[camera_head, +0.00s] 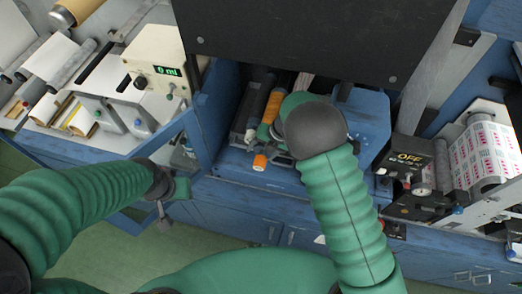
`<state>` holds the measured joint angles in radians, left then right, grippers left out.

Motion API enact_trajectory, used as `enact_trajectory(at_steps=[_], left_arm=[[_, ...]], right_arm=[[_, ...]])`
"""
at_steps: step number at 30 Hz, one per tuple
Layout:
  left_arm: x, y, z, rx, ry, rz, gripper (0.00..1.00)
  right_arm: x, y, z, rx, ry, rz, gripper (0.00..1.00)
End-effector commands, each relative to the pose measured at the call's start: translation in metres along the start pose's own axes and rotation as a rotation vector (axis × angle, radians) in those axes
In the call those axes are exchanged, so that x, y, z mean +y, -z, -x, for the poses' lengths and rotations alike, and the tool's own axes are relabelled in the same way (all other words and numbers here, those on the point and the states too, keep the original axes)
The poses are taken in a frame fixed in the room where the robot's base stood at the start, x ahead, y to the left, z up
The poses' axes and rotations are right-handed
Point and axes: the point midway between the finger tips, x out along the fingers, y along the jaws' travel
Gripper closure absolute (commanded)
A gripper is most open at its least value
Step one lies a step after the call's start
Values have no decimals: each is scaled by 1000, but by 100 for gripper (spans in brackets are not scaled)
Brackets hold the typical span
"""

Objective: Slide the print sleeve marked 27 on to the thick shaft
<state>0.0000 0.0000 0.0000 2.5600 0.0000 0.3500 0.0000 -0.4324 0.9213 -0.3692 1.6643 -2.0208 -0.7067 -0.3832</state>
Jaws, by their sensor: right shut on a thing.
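My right gripper (268,135) is at the recess in the middle of the blue machine, its jaws partly hidden by my wrist. It is shut on an orange cylinder, seemingly a print sleeve. Orange shows on the far side of the jaws (271,106) and on the near side (260,162); I cannot tell whether this is one piece. No number can be read. A dark cylinder (259,88) lies just left of the orange. I cannot make out which part is the thick shaft. My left gripper (170,200) hangs in front of the machine, apart from the orange cylinder; its jaws are unclear.
A dark panel (310,35) overhangs the recess. A cream meter box (155,62) and several rollers are on the left bench. A control box reading OFF (408,157) and a printed roll (484,153) are at the right. Green floor (215,235) lies in front.

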Motion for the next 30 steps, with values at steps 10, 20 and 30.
enact_trajectory(at_steps=[10,20,30], left_arm=[[0,0,0,0,0,0,64],[0,-2,-10,0,0,0,64],[0,-5,-20,0,0,0,64]], right_arm=[[0,0,0,0,0,1,14],[0,0,22,-3,-2,2,14],[1,0,72,2,0,1,14]])
